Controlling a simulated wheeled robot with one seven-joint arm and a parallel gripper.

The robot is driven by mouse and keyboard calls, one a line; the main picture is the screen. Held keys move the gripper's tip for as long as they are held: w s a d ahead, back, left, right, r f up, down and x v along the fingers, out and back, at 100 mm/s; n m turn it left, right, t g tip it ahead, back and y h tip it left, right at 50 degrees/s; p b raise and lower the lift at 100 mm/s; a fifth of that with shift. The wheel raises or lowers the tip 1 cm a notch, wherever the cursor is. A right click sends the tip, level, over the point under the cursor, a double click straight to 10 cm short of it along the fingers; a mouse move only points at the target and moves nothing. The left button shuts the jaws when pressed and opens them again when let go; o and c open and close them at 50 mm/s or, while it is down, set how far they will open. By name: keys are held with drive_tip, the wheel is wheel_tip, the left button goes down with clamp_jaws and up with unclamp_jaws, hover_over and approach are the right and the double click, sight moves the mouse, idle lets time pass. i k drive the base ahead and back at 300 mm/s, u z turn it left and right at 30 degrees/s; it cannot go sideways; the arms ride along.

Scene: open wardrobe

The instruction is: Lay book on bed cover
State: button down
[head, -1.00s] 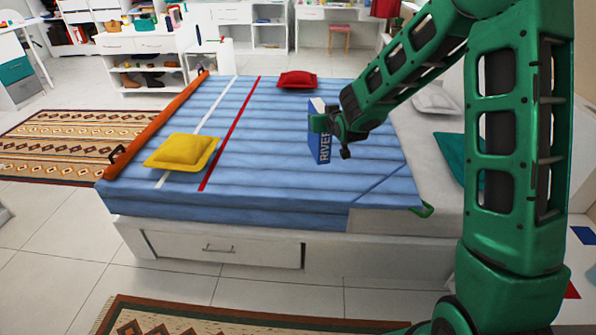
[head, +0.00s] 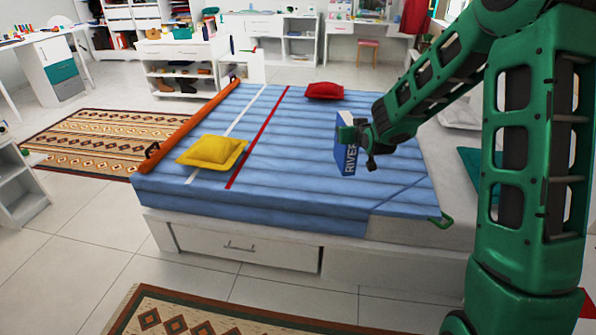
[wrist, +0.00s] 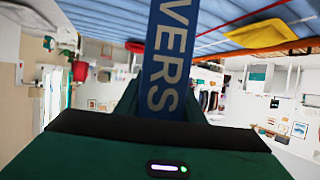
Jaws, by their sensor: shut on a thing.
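My gripper (head: 366,136) is shut on a blue book (head: 347,159) with white lettering on its spine. In the head view the book hangs upright from the gripper, in front of the right part of the bed cover; whether it touches the cover is hard to tell. The book (wrist: 168,60) also fills the middle of the wrist view, with the lettering large. The bed cover (head: 290,150) is blue and quilted, with one white and one red stripe. It lies spread over most of the bed.
A yellow cushion (head: 212,151) lies on the cover's left part and a red cushion (head: 324,91) at its far edge. An orange roll (head: 190,124) runs along the left edge. The cover's middle is clear. A white shelf unit (head: 20,185) stands at the far left.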

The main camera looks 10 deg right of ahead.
sight(314, 180)
drive_tip(key=i, duration=0.85)
drive_tip(key=z, duration=0.05)
